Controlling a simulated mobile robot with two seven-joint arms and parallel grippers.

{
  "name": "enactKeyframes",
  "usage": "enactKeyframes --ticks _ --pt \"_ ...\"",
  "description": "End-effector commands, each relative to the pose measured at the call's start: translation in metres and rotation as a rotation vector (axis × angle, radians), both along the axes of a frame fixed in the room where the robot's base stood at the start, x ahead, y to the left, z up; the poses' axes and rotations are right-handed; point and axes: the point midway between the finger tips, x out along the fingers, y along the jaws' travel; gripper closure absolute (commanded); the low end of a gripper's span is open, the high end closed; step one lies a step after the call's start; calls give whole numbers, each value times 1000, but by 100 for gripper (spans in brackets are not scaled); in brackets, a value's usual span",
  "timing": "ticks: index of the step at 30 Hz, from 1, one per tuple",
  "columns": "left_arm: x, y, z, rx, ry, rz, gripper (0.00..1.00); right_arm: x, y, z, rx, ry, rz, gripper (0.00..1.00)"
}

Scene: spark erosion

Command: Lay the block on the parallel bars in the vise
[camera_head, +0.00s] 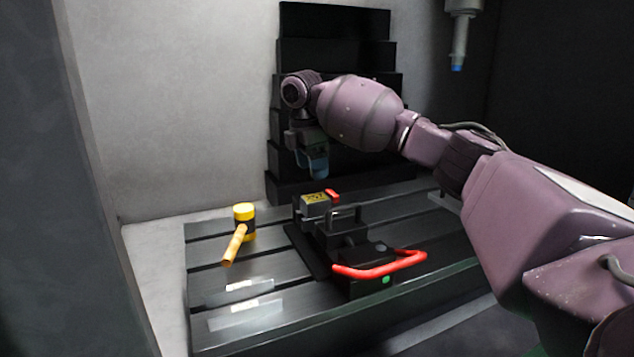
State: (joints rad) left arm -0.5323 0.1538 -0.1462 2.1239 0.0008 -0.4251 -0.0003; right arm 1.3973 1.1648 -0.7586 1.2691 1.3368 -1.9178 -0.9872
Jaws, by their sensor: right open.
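The block (314,205), grey with a yellow marked top, sits at the back part of the vise (345,240), between or on its jaws. I cannot tell how deep it is seated, and the parallel bars under it are hidden. The vise is dark, with a red handle (385,268) at its front. My right gripper (313,172) points down just above the block, open and apart from it, with bluish fingers. My left gripper is out of view.
A mallet (236,244) with a yellow-and-black head lies left of the vise on the slotted table (215,255). A small red piece (332,195) is beside the block. A dark stepped column (330,60) stands behind; a tool head (459,35) hangs at upper right.

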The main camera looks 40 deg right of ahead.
Motion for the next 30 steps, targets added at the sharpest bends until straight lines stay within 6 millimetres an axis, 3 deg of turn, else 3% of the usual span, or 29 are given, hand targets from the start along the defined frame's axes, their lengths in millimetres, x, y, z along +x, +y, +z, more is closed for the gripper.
enactKeyframes --ticks 3,9,30 --pt "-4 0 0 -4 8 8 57 0 2 20 0 -3 -1 27" --pt "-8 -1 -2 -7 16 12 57 1 4 32 -1 0 -1 27" --pt "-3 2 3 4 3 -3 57 1 4 33 -1 2 -1 27"
